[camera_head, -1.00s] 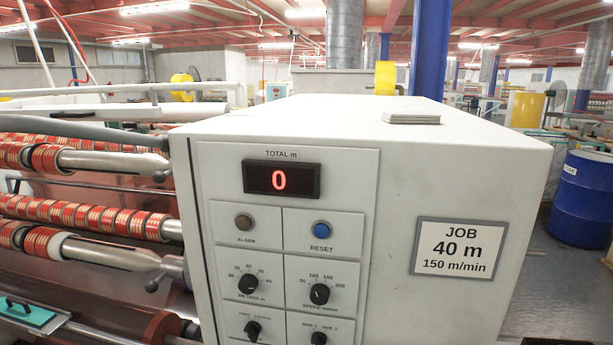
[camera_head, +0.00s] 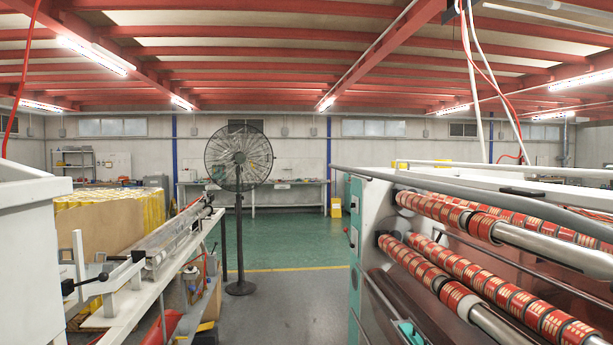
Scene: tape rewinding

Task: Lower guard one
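The rewinding machine stands at the right, with its pale green and white end frame (camera_head: 356,225) facing the aisle. Red and gold tape rolls (camera_head: 455,216) sit in rows on its shafts, and a lower row of rolls (camera_head: 470,275) shows beneath. A long grey rail (camera_head: 440,184) runs across the top front of the machine, above the upper rolls. I cannot tell which part is guard one; no label shows. Neither of my grippers is in view.
A black pedestal fan (camera_head: 239,160) stands mid-aisle. A bench (camera_head: 150,285) with a long metal fixture and a wrapped yellow pallet load (camera_head: 100,215) are at the left. Grey floor (camera_head: 270,315) is clear between bench and machine. A workbench (camera_head: 270,184) lines the back wall.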

